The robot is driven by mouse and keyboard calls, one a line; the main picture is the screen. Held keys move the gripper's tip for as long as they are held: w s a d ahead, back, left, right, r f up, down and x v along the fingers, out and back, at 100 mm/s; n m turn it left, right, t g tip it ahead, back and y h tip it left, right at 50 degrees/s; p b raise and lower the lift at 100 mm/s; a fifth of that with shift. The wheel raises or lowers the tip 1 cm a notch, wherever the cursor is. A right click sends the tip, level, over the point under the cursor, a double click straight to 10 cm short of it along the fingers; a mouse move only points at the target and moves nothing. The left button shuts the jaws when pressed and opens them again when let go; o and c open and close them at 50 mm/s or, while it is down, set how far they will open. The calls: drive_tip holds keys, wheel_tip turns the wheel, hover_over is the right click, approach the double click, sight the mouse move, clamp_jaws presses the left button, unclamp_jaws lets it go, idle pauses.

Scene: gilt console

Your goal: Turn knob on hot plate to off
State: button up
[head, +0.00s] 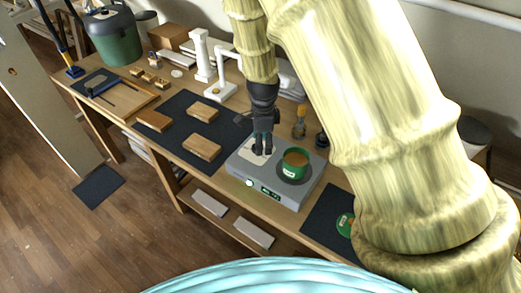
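The hot plate (311,190) is a grey box near the front edge of the wooden table. Its white knob (249,183) is on the front face at the left, beside a small dark display with green marks (271,192). A green pot (295,163) with brown contents stands on the round dark burner at the right of its top. My gripper (262,150) points down over the pale left part of the top, behind the knob and left of the pot. Its fingers look close together, but their gap is too small to judge. I cannot read the knob's setting.
Wooden blocks (202,147) lie on a dark mat left of the hot plate. A white stand (221,88) and small bottles are behind. A dark mat with a green round item (345,224) is at the right, partly hidden by my arm.

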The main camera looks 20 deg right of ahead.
drive_tip(key=shift+g, duration=0.3)
drive_tip(key=w+f+b, duration=0.1)
drive_tip(key=w+f, duration=0.2)
drive_tip(key=w+f+b, duration=0.1)
drive_tip(key=w+f, duration=0.2)
drive_tip(key=f, duration=0.1)
drive_tip(key=shift+w+f+b, duration=0.1)
drive_tip(key=shift+f+b, duration=0.05)
drive_tip(key=shift+b, duration=0.15)
drive_tip(key=s, duration=0.1)
drive_tip(key=s+r, duration=0.1)
drive_tip(key=s, duration=0.1)
drive_tip(key=shift+r, duration=0.3)
drive_tip(key=shift+c, duration=0.5)
drive_tip(key=shift+s+r, duration=0.3)
drive_tip(key=c, duration=0.3)
drive_tip(key=shift+w+a+f, duration=0.1)
drive_tip(key=shift+w+f, duration=0.15)
drive_tip(key=shift+w, duration=0.05)
drive_tip(key=c, duration=0.3)
drive_tip(key=shift+w+a+f, duration=0.1)
drive_tip(key=shift+w+f, duration=0.35)
drive_tip(key=shift+w, duration=0.1)
drive_tip(key=c, duration=0.3)
drive_tip(key=shift+s, duration=0.1)
